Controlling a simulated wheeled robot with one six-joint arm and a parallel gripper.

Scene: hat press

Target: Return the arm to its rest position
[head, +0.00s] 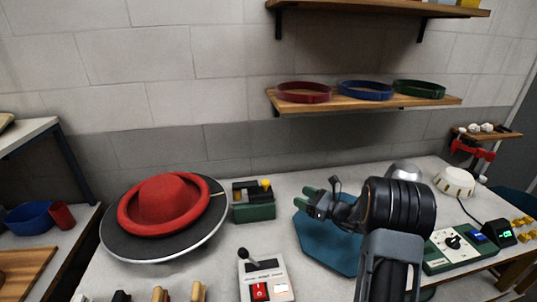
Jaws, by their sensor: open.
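My arm reaches up from the lower right of the head view, with its black and grey links in front of the table. My gripper (314,198) is at the arm's left end, above the blue octagonal mat (312,242). Its green-tipped fingers point left and look apart, with nothing seen between them. A red hat (168,205) with a wide brim sits on a round dark plate (135,245) to the left, clear of my gripper.
A green box (253,212) with a yellow knob stands between hat and gripper. A switch box (263,280) is at front, a green control box (453,256) at right. A wall shelf (440,100) bears red (303,99), blue (366,97) and green (419,94) bands.

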